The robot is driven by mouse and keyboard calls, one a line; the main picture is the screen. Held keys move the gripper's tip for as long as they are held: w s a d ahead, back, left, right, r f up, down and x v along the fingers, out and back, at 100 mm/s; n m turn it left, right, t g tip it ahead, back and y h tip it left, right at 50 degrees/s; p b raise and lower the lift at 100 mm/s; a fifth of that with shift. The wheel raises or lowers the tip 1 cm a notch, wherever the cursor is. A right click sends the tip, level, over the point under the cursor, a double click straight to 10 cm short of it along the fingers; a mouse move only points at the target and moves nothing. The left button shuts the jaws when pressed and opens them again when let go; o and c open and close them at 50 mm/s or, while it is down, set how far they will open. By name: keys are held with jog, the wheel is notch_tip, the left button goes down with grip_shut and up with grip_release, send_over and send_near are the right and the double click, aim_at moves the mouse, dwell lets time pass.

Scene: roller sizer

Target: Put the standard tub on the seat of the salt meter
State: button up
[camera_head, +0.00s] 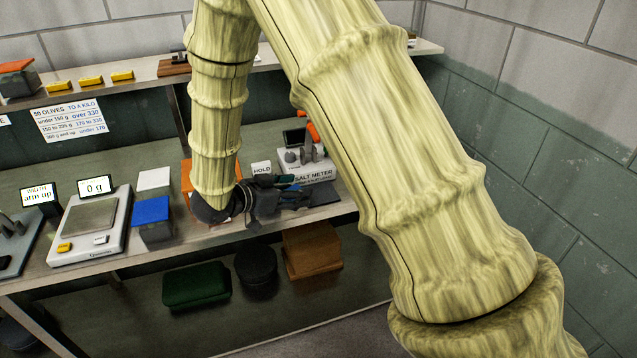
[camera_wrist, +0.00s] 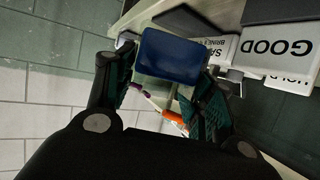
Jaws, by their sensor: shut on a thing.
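My gripper (camera_wrist: 164,76) is shut on a blue tub (camera_wrist: 172,54), which sits between the fingertips in the wrist view. I take it as the standard tub; no name shows on it. In the head view my gripper (camera_head: 292,192) is at the front of the salt meter (camera_head: 313,174), a white-based unit with a dark screen and an orange part. The meter's seat cannot be made out clearly behind my gripper. I cannot tell whether the tub touches the meter.
A GOOD sign (camera_wrist: 279,47) and HOLD sign (camera_head: 261,168) stand near the meter.

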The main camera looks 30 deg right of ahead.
jog(key=w+d, duration=0.1)
jog(key=d, duration=0.2)
jog(key=w+d+p, duration=0.1)
jog(key=d, duration=0.3)
jog(key=w+d+f+p, duration=0.1)
jog(key=w+d, duration=0.1)
jog(key=d, duration=0.1)
jog(key=shift+d, duration=0.35)
jog(key=shift+w+d+f+p, duration=0.1)
jog(key=shift+d+f+p, duration=0.05)
jog(key=shift+f+p, duration=0.6)
jog(key=shift+f, duration=1.05)
jog(key=shift+f, duration=0.1)
jog(key=o, duration=1.2)
